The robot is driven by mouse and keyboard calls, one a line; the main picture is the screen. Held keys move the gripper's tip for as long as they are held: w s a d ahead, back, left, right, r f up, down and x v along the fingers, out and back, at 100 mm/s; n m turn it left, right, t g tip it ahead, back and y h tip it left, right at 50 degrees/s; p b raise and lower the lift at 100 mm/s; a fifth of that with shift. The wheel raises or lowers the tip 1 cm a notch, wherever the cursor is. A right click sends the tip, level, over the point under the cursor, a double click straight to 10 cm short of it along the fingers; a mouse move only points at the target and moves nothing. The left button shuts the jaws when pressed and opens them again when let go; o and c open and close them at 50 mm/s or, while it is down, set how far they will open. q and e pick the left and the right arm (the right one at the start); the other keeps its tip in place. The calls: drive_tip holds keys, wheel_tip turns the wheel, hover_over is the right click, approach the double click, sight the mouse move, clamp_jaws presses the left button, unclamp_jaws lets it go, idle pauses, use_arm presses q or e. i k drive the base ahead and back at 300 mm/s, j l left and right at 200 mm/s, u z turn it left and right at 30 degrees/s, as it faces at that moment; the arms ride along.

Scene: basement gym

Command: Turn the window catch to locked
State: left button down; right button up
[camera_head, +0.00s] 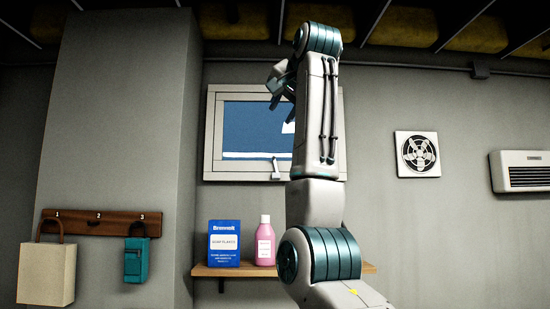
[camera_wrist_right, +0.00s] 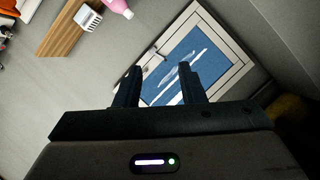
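The window (camera_head: 214,130) is a pale frame around a blue pane, high on the wall. Its catch (camera_head: 276,169) is a small light lever at the bottom of the frame, hanging roughly straight down. My right arm stands in front of the window's right part. My right gripper (camera_head: 278,86) is raised before the upper pane, above the catch and apart from it. In the right wrist view my right gripper (camera_wrist_right: 158,68) has its two dark fingers apart with nothing held between them; the window frame (camera_wrist_right: 222,35) shows beyond them. My left gripper is not in view.
A wooden shelf (camera_head: 205,271) below the window holds a blue box (camera_head: 224,244) and a pink bottle (camera_head: 265,241). A peg rail (camera_head: 90,223) with a cream bag (camera_head: 46,272) and a teal pouch (camera_head: 135,260) is at left. A fan vent (camera_head: 417,154) and a heater (camera_head: 522,171) are at right.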

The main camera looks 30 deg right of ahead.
sight(274, 160)
drive_tip(key=i+l, duration=1.45)
